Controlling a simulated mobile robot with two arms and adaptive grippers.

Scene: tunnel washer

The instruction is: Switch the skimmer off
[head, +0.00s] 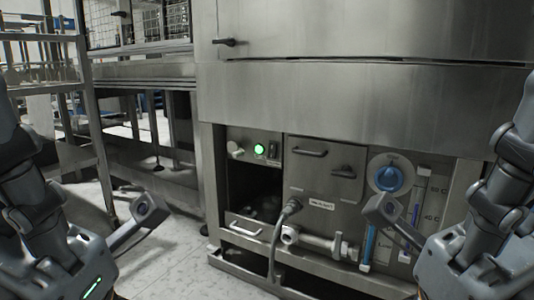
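A grey metal unit low in the machine's front bay has a small control panel (254,148) at its upper left. On the panel are a lit green round lamp (259,149), a small dark switch (272,150) right of it and a pale knob (235,149) at the left. The switch's setting is too small to read. My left gripper (105,250) is at the lower left, and my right gripper (425,245) is at the lower right. Each shows one finger spread out from its body; the other finger is hidden. Both look open and empty, apart from the panel.
Right of the panel are a handled door (324,180), a blue dial (390,178) and upright gauge tubes (420,200). A hose (275,240) and pipe (315,242) stick out below. A metal rack (95,150) stands left. Floor (165,240) before the unit is clear.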

